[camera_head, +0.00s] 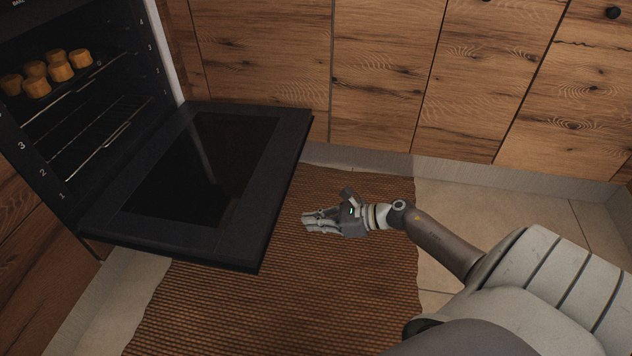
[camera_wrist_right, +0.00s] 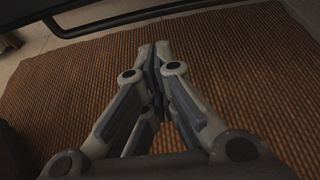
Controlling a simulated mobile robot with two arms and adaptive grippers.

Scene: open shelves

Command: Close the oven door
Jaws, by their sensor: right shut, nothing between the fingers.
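The black oven (camera_head: 82,75) stands at the left in the head view. Its door (camera_head: 285,150) is hinged fully down and lies about level, with a dark glass panel. My right gripper (camera_head: 306,222) is shut and empty, to the right of the door's free edge and apart from it, over the brown mat. In the right wrist view the right gripper's fingers (camera_wrist_right: 153,50) meet at their tips, and a dark bar, likely the door's edge or handle (camera_wrist_right: 120,18), crosses the top. My left gripper is not in view.
Several golden muffins (camera_head: 58,68) sit on an upper oven rack, with a bare wire rack (camera_head: 100,130) below. A woven brown mat (camera_head: 350,270) covers the floor. Wooden cabinets (camera_head: 380,70) line the back, with a pale plinth along their base.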

